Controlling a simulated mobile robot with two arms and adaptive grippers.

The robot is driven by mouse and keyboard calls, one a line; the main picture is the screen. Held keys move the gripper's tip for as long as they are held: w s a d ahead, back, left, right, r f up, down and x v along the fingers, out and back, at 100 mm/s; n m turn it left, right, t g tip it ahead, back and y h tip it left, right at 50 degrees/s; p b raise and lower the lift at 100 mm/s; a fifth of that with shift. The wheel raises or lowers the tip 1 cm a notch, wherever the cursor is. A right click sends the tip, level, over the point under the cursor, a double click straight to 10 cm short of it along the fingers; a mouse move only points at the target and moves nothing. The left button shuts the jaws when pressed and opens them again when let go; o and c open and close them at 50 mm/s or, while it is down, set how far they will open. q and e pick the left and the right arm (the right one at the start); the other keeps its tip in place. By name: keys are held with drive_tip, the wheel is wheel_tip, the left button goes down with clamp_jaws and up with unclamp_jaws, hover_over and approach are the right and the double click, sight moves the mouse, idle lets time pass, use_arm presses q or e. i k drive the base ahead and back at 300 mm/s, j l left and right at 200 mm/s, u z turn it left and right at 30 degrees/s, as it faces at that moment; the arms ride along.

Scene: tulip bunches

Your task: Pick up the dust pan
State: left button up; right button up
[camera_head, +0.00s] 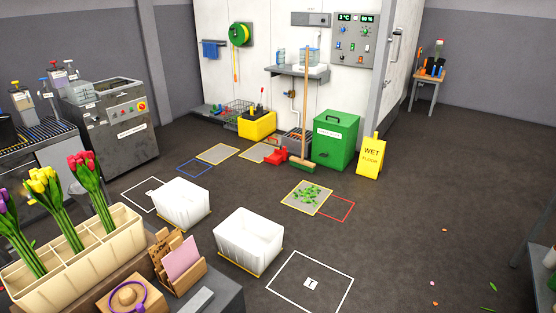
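Neither of my grippers shows in the head view, and nothing is seen holding the dust pan.
Two white tubs (181,203) (249,240) stand mid-floor. Tulips stand in a cream divided box (75,262) at the near left. The right floor is mostly clear.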

sight(279, 155)
drive_tip(key=i+l+z, duration=0.2)
drive_tip(key=i+z, duration=0.55)
drive_tip(key=i, duration=0.15)
drive_tip(key=i+l, duration=0.1)
drive_tip(key=i, duration=0.5)
drive_tip(key=i+l, duration=0.1)
drive_tip(key=i, duration=0.5)
drive_tip(key=i+l, duration=0.1)
drive_tip(key=i, duration=0.55)
drive_tip(key=i+u, duration=0.2)
drive_tip(key=i, duration=0.75)
drive_tip(key=i+l+u, duration=0.2)
drive_tip(key=i, duration=0.7)
drive_tip(key=i+j+u, duration=0.15)
drive_tip(key=i+u, duration=1.05)
drive_tip(key=i+j, duration=0.2)
drive_tip(key=i, duration=0.2)
drive_tip(key=i+j, duration=0.2)
drive_tip(key=i, duration=0.2)
drive_tip(key=i+j+z, duration=0.45)
drive_tip(key=z, duration=0.2)
drive_tip(key=i+j+z, duration=0.15)
drive_tip(key=j+z, duration=0.2)
drive_tip(key=i+j+z, duration=0.1)
drive_tip(key=j+z, duration=0.2)
drive_tip(key=i+j+z, duration=0.1)
drive_tip(key=j+z, duration=0.25)
drive_tip(key=j, duration=0.15)
drive_tip(key=j+z, duration=0.3)
drive_tip(key=j, duration=0.1)
